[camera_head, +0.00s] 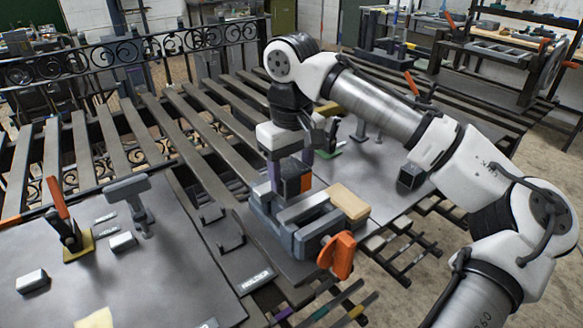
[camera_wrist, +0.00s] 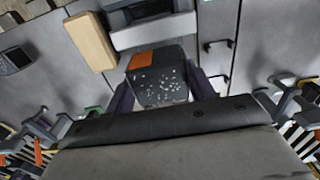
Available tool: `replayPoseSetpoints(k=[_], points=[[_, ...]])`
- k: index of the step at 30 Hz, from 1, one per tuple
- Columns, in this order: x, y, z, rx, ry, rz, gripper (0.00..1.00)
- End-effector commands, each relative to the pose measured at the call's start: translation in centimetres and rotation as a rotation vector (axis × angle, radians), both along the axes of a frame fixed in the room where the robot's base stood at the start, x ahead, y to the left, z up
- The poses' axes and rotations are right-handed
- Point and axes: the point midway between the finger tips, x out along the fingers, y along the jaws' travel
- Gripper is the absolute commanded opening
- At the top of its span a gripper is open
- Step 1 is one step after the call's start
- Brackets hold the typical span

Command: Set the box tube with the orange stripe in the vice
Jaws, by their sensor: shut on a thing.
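The box tube with the orange stripe (camera_head: 291,187) is dark with an orange patch on one face. My gripper (camera_head: 290,172) is shut on it, with its purple fingers on two sides. In the wrist view the speckled dark end of the tube (camera_wrist: 160,86) faces the camera between the fingers (camera_wrist: 162,92). The grey vice (camera_head: 285,238), with an orange handle (camera_head: 338,255), is right at the tube's lower end; it also shows in the wrist view (camera_wrist: 150,35). The tube's lower end is hidden, so I cannot tell whether it is between the jaws or above them.
A tan block (camera_head: 348,201) is beside the vice. A small dark block (camera_head: 410,176) stands on the right plate. A holder plate (camera_head: 215,240) with hooks is left of the vice. Further left are a T-shaped stand (camera_head: 130,190) and a clamp with an orange handle (camera_head: 58,197).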

Motion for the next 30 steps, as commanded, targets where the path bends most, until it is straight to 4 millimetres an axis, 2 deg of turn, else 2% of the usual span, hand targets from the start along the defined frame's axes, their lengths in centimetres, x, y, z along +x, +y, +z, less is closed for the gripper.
replayPoseSetpoints(k=[30], points=[[0.0, 0.0, -1.2, 0.001, -0.001, 0.0, 0.24]])
